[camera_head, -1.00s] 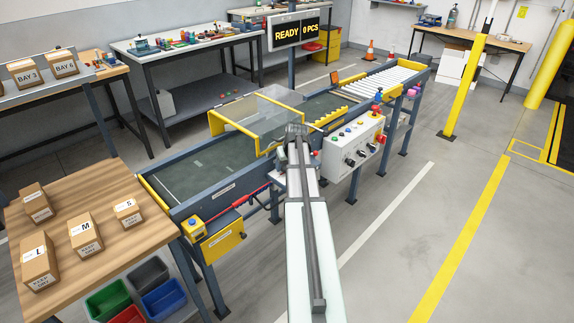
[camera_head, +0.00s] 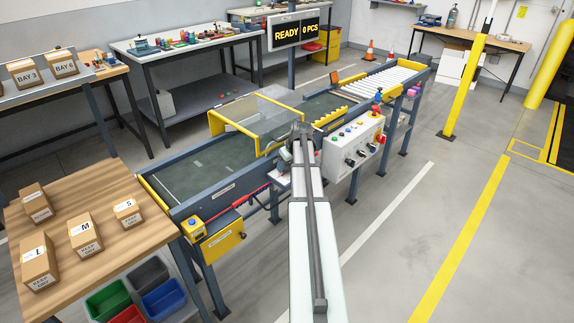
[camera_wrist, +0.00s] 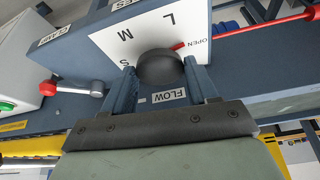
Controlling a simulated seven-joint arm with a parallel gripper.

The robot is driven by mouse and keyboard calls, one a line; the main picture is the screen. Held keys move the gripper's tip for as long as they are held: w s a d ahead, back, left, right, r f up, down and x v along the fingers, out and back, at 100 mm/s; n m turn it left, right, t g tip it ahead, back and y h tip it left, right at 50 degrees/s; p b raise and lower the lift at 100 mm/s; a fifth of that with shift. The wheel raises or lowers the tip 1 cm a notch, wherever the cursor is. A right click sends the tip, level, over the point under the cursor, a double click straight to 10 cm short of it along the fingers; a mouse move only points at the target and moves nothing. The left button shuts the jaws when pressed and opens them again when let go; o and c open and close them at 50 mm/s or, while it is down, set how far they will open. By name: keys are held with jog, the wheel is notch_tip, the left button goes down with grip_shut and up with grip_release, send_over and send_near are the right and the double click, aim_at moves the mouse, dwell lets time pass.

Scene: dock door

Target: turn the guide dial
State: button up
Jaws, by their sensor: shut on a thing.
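The guide dial (camera_wrist: 158,67) is a round black knob on a white plate, seen upside down in the wrist view. The plate carries the marks L, M, S and OPEN, and a red pointer (camera_wrist: 179,46) shows close to OPEN. My gripper (camera_wrist: 160,76) has one finger on each side of the knob and is shut on it. In the head view my gripper (camera_head: 301,132) is at the conveyor's near side, and my arm hides the dial.
A lever with a red knob (camera_wrist: 48,88) sits beside the dial near a CLAMP label. A control box (camera_head: 352,146) with buttons stands right of my arm. A clear yellow-framed guard (camera_head: 255,112) covers part of the conveyor (camera_head: 205,170). The floor at right is open.

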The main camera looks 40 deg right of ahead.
jog(key=n, duration=0.2)
jog(key=n+y, duration=0.1)
jog(key=n, duration=0.1)
jog(key=n+y, duration=0.1)
jog(key=shift+d+n, duration=0.25)
jog(key=shift+n, duration=0.15)
dwell(0.4)
jog(key=o, duration=1)
jog(key=shift+o, duration=0.2)
jog(key=v, duration=1.3)
jog(key=shift+d+r, duration=0.25)
jog(key=shift+r, duration=0.15)
